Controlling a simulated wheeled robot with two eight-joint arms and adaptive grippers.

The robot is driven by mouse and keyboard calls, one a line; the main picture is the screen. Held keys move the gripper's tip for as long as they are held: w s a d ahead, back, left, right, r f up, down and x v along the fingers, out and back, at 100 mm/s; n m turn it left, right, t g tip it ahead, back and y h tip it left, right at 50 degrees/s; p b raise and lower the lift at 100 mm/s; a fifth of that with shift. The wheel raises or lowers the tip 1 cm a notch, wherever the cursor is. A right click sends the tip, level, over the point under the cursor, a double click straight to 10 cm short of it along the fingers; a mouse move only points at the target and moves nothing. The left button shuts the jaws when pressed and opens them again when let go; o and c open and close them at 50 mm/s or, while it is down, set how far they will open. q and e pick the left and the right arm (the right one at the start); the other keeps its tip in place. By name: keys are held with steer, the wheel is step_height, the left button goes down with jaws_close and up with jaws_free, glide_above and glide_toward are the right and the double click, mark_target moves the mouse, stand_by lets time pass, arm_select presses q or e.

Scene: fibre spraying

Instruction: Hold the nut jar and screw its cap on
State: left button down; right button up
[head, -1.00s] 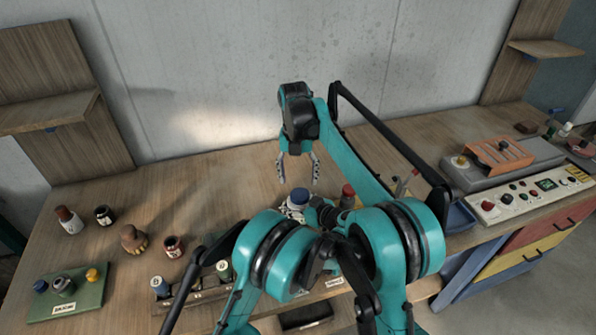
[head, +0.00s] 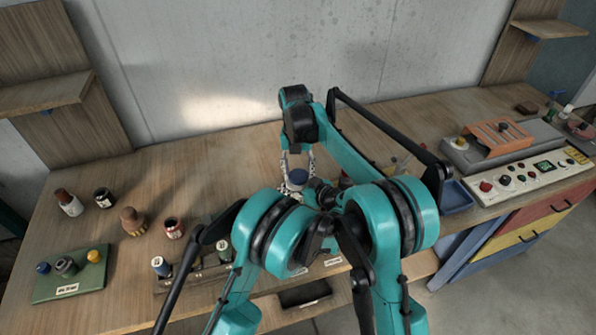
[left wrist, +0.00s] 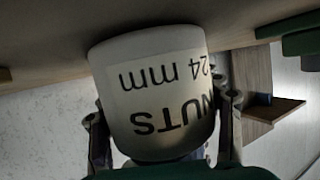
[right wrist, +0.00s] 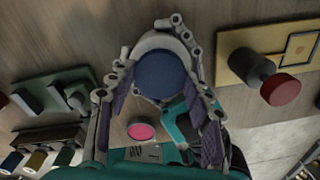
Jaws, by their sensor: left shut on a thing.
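The nut jar (left wrist: 160,95) is white, with "NUTS 24 mm" in black, and fills the middle of the left wrist view, upside down there. My left gripper (left wrist: 160,110) is shut on its sides. In the head view the jar stands at mid-table, partly hidden by my arms. The blue cap (right wrist: 162,75) is at the jar's top; it shows in the head view (head: 298,177) too. Whether it is seated or threaded cannot be told. My right gripper (head: 298,162) points down over the cap, its fingers spread on either side. In the right wrist view they look apart from the cap.
Several small jars and a green tray (head: 55,284) are at the left. A control panel (head: 530,175) and blue bin (head: 456,198) are at the right. The table behind is clear.

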steer(key=m, duration=0.6)
steer(key=shift+a+m, duration=0.1)
steer(key=shift+m, duration=0.2)
steer(key=m, duration=0.7)
steer(key=shift+w, duration=0.1)
steer(key=m, duration=0.7)
steer(key=shift+f, duration=0.1)
steer(key=m, duration=1.8)
steer(key=shift+m, duration=0.4)
steer(key=m, duration=1.4)
steer(key=shift+f, duration=0.1)
steer(key=o, duration=1.3)
steer(key=shift+c, duration=0.2)
